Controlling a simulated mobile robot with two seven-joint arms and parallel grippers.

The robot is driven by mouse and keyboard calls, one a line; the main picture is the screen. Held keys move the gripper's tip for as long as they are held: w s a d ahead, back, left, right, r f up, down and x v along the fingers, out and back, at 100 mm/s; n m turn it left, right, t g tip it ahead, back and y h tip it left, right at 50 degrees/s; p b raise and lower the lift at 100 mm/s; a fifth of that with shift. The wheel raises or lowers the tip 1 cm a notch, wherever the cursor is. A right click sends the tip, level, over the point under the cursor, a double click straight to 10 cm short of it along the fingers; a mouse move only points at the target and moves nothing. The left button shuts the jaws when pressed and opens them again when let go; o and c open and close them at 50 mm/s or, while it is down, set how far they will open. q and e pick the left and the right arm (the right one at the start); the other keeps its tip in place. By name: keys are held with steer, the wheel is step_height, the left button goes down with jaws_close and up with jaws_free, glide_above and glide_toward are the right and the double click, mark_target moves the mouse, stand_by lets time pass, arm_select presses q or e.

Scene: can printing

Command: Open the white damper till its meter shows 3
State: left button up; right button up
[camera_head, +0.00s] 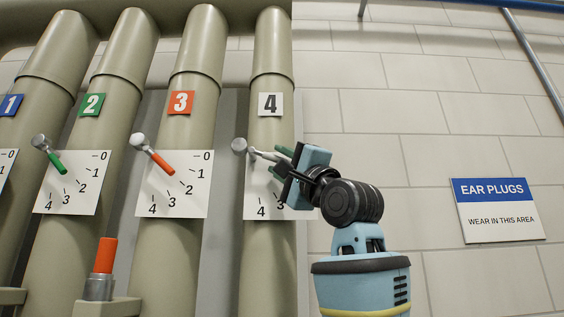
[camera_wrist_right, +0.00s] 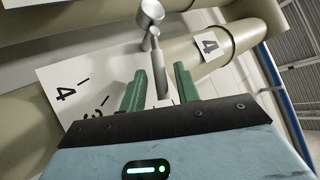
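The white damper's lever (camera_head: 262,154) is on the pipe with the white number 4 sign (camera_head: 270,104). Its round metal pivot (camera_head: 239,145) is at the left edge of a white scale plate (camera_head: 254,195), and the lever points right and slightly down. On the plate I can read 4 and 3; my gripper hides the upper marks. My right gripper (camera_head: 282,160) is at the lever's outer end. In the right wrist view its green fingers (camera_wrist_right: 161,88) stand apart on either side of the lever (camera_wrist_right: 160,72), with narrow gaps showing. My left gripper is out of view.
Pipes 1, 2 and 3 are to the left, with a green lever (camera_head: 50,157) and an orange lever (camera_head: 158,160). An upright orange handle (camera_head: 105,256) stands at lower left. The tiled wall with an ear plugs sign (camera_head: 498,210) is clear on the right.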

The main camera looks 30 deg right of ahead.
stand_by(0.3)
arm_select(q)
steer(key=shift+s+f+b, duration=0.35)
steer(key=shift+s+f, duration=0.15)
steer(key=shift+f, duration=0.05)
arm_select(e)
steer(key=shift+v, duration=3.9)
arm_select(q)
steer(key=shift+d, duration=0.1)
